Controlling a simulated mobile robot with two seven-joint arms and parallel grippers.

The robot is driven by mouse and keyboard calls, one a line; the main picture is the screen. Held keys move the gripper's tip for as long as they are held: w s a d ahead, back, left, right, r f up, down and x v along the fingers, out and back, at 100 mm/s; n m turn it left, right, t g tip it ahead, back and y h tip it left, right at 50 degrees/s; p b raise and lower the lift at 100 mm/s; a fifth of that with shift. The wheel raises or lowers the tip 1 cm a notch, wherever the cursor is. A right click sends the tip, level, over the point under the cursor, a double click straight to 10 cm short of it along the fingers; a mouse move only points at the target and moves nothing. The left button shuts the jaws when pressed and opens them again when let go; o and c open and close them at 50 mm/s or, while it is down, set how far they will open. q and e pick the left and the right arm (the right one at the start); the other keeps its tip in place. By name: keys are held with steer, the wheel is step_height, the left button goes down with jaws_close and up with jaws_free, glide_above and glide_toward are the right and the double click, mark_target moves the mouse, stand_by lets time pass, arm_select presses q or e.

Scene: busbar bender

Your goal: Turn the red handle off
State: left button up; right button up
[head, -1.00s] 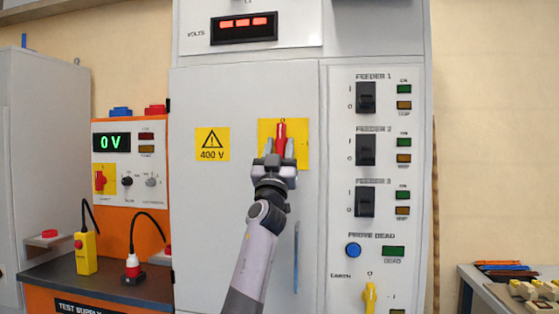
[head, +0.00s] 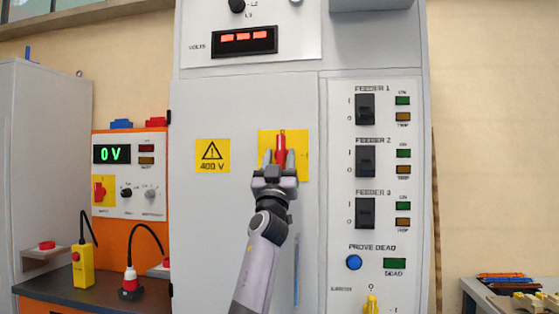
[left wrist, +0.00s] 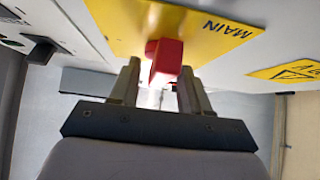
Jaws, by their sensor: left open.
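The red handle (head: 281,147) sits on a yellow plate (head: 298,142) on the grey cabinet door. In the head view it stands upright. In the left wrist view the red handle (left wrist: 163,60) shows close up, in front of the yellow plate marked MAIN (left wrist: 205,30). My left gripper (head: 278,160) is open, with one finger on each side of the handle's lower part. In the left wrist view the fingers (left wrist: 160,85) stand apart with the handle between and just beyond their tips. I cannot tell whether they touch it. My right gripper is not in view.
A 400 V warning sign (head: 212,155) is left of the handle. The feeder switch panel (head: 385,225) is to the right, with a yellow earth handle (head: 371,304) low down. An orange test supply unit (head: 130,190) stands at the left. A blue door handle (head: 296,268) is below.

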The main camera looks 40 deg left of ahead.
arm_select(q)
steer(key=v, duration=0.7)
stand_by(0.6)
steer(key=w+d+f+m+g+h+p, duration=0.1)
steer(key=w+d+f+m+h+p, duration=0.2)
steer(key=f, duration=0.6)
steer(key=d+f+m+h, duration=0.3)
steer(key=d+f+h, duration=0.15)
steer(key=f, duration=0.45)
steer(key=s+d+f+m+g+h+p, duration=0.1)
steer(key=s+d+f+g+h+p, duration=0.15)
steer(key=f, duration=0.65)
steer(key=s+d+f+m+g+h+p, duration=0.1)
steer(key=s+d+f+g+h, duration=0.2)
steer(key=f, duration=0.5)
steer(key=s+d+f+g+h+p, duration=0.1)
steer(key=s+d+f+g, duration=0.1)
steer(key=s+d+f, duration=0.2)
steer(key=s+d+f+g+h+p, duration=0.1)
steer(key=s+d+f, duration=0.4)
steer(key=s, duration=0.7)
steer(key=s+d+f+m+g+h+p, duration=0.1)
steer(key=s+d+f+g, duration=0.2)
steer(key=s+f, duration=0.5)
steer(key=shift+s+d+f+h+p, duration=0.3)
steer(key=shift+d+f+p, duration=0.1)
steer(key=shift+d, duration=0.4)
